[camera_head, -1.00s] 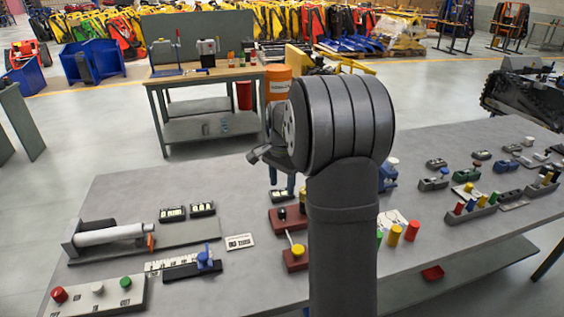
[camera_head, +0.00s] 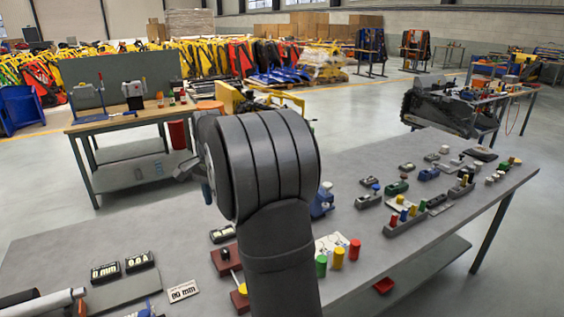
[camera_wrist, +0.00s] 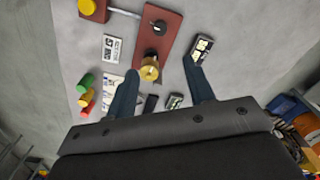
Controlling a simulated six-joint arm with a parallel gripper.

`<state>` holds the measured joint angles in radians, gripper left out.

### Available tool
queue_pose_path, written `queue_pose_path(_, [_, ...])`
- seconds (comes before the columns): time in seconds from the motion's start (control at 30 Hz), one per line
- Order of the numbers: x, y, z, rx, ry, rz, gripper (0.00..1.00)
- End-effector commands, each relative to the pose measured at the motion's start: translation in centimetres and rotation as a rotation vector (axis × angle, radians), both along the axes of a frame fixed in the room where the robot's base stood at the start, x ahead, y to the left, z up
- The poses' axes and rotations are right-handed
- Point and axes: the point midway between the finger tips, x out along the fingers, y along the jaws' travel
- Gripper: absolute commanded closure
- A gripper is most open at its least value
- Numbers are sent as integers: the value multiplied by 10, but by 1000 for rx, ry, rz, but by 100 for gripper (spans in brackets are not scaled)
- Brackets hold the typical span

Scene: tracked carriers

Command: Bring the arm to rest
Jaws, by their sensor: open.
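My gripper (camera_wrist: 161,66) is open and empty in the wrist view, its two dark blue fingers spread apart. A brass-coloured knob (camera_wrist: 149,70) on a dark red plate (camera_wrist: 172,24) shows between the fingertips; I cannot tell the height gap. In the head view my own arm link stands in front and hides most of the gripper. Part of the dark red plate (camera_head: 219,265) shows just left of the arm. The grey workbench (camera_head: 190,235) lies beneath.
Green, yellow and red cylinders (camera_head: 338,258) stand right of the arm. Two displays (camera_head: 138,262) and a white rod (camera_head: 55,299) are at the lower left. Small blocks and pegs (camera_head: 410,210) crowd the bench's right side. A second table (camera_head: 125,122) stands behind, across open floor.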

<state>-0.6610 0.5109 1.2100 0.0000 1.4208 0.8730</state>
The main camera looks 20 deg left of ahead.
Motion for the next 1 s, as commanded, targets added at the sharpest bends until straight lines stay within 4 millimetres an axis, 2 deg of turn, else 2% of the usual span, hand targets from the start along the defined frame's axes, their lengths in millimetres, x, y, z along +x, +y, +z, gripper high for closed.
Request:
queue_pose_path(0.17, [0,0,-7,-1,1,0,51])
queue_pose_path(0.27, [0,0,-19,-2,2,0,51])
queue_pose_path(0.8, [0,0,-126,-3,3,0,51])
queue_pose_path(1.0, [0,0,-157,-2,2,0,51])
